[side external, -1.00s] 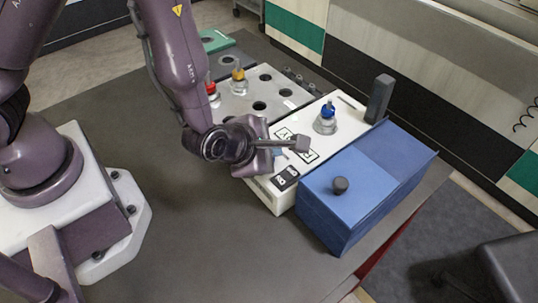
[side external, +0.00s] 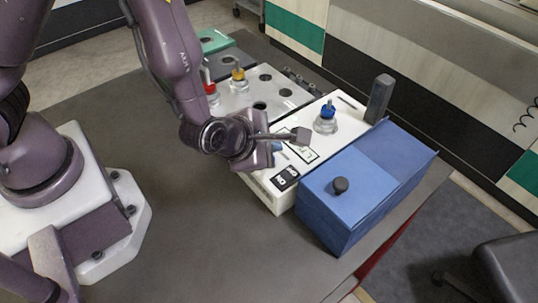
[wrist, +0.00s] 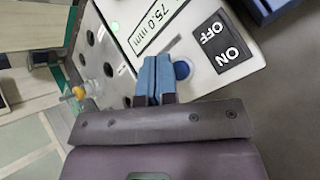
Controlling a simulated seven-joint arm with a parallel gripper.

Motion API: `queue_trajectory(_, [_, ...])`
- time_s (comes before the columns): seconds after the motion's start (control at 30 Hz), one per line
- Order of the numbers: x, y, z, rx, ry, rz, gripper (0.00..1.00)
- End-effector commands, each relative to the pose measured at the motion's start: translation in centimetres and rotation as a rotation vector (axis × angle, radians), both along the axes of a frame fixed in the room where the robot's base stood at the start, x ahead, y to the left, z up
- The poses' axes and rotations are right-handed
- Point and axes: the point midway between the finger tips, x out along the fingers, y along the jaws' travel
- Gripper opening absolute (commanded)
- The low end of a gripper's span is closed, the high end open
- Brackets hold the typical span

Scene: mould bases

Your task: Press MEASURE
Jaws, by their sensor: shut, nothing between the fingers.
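The white measuring device (side external: 264,190) lies on the table with a display (wrist: 166,30) that reads 75.0 mm in the wrist view. A round blue button (wrist: 182,70) sits on its top, between the display and the black ON/OFF switch (wrist: 222,42); no MEASURE label is readable. The switch also shows in the side view (side external: 285,178). My gripper (wrist: 155,75) has its blue fingers together with nothing held, just beside the button in the wrist view. Whether the tips touch the device cannot be told. In the side view, my gripper (side external: 277,147) hides the button.
A clear flask with a blue top (side external: 326,119) stands on the device's far part. A blue box with a black knob (side external: 340,186) stands to its right. A holed rack (side external: 262,90) with red- and yellow-topped flasks lies behind. A dark upright block (side external: 379,98) stands at the back.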

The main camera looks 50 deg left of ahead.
Motion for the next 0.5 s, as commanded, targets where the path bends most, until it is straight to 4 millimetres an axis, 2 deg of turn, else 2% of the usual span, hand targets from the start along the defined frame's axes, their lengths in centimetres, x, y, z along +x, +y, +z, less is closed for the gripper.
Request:
queue_trajectory(0.17, [0.1,0.0,0.7,0.000,-0.003,0.001,0.00])
queue_trajectory(0.5, [0.1,0.0,4.1,-0.001,-0.004,0.002,0.00])
